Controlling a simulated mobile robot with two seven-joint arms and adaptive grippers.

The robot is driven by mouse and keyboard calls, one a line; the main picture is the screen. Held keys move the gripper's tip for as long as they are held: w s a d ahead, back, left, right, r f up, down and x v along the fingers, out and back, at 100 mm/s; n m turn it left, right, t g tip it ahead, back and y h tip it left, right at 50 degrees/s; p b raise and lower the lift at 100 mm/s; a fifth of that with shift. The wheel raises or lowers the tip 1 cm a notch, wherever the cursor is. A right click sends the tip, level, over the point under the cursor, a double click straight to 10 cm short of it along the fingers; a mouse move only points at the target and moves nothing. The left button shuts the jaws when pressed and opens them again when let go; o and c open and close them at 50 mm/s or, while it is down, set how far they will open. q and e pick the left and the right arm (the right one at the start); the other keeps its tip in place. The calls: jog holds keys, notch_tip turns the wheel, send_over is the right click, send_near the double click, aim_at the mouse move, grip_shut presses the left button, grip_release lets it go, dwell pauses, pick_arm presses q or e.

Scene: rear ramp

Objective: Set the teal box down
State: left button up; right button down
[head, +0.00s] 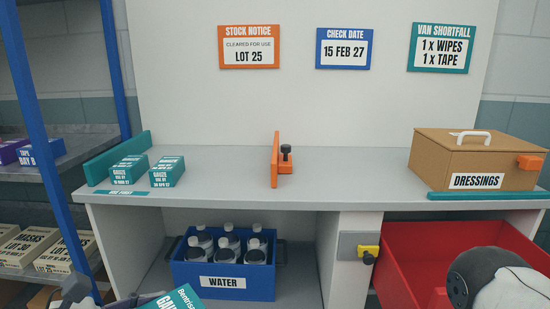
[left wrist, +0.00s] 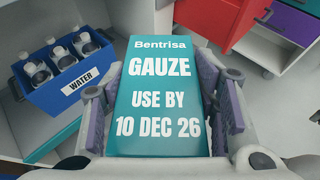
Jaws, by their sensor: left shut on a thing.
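The teal box (left wrist: 160,95) is labelled Bentrisa GAUZE, USE BY 10 DEC 26. My left gripper (left wrist: 165,75) is shut on it, with a finger on each side. In the head view the teal box (head: 183,298) shows only in part at the bottom edge, in front of and below the shelf. Two similar teal gauze boxes, a left one (head: 129,169) and a right one (head: 167,171), stand side by side on the left of the grey shelf (head: 220,175), behind a teal strip label (head: 120,192). My right gripper is out of view.
A teal upright board (head: 118,158) bounds the shelf's left end. An orange divider (head: 275,160) stands mid-shelf; bare surface lies on both sides. A DRESSINGS box (head: 470,160) stands right. Below are a blue WATER crate (head: 222,282) with bottles and an open red drawer (head: 430,240).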

pick_arm(q)
jog(key=shift+m+g+h, duration=0.5)
jog(key=shift+m+g, duration=0.2)
jog(key=s+f, duration=0.2)
jog(key=shift+s+a+f, duration=0.3)
jog(key=shift+s+f, duration=0.1)
jog(key=shift+s+d+r, duration=0.1)
jog(key=shift+s+d, duration=0.05)
jog(key=shift+d, duration=0.3)
jog(key=shift+a, duration=0.1)
jog(key=shift+a, duration=0.35)
jog(key=shift+w+r+p, duration=0.3)
jog(key=shift+r+p, duration=0.05)
jog(key=shift+r, duration=0.5)
jog(key=shift+f, duration=0.15)
